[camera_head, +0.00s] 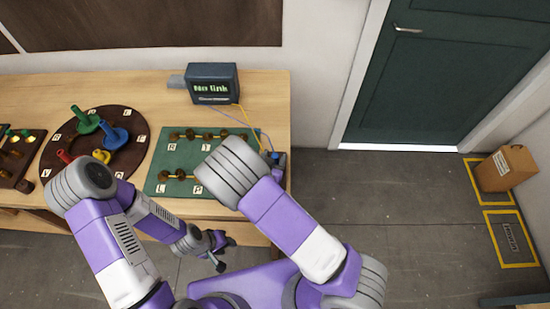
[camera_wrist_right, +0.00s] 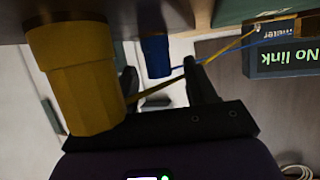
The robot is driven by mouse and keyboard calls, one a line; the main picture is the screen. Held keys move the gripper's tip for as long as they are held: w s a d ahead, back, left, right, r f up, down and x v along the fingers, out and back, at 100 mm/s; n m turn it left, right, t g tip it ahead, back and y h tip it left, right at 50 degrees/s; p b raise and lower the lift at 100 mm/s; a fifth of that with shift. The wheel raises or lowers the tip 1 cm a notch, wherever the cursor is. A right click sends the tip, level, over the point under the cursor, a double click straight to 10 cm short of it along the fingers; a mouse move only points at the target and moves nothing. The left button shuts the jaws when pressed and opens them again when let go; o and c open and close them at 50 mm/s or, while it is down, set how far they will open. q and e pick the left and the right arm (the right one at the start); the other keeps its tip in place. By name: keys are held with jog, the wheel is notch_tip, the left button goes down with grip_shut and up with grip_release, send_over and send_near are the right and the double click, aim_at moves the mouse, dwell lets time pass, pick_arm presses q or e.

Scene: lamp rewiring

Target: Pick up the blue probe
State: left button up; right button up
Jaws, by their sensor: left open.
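The blue probe (camera_wrist_right: 155,56) stands between and beyond the separated fingers of my right gripper (camera_wrist_right: 165,82) in the right wrist view, with gaps on both sides. In the head view, a small blue spot of the probe (camera_head: 274,154) shows at the table's right edge. My right gripper is open; my forearm mostly hides it in the head view. A yellow probe (camera_wrist_right: 78,75) looms close at the left of the wrist view, beside the gripper. My left gripper (camera_head: 224,253) is open and empty, low in front of the table.
The meter (camera_head: 212,84) reads "No link" in the right wrist view; yellow and blue wires run from it. A green board (camera_head: 160,160) with brass terminals lies left of the probes. A round brown board (camera_head: 75,125) holds coloured pegs.

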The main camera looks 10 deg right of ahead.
grip_shut()
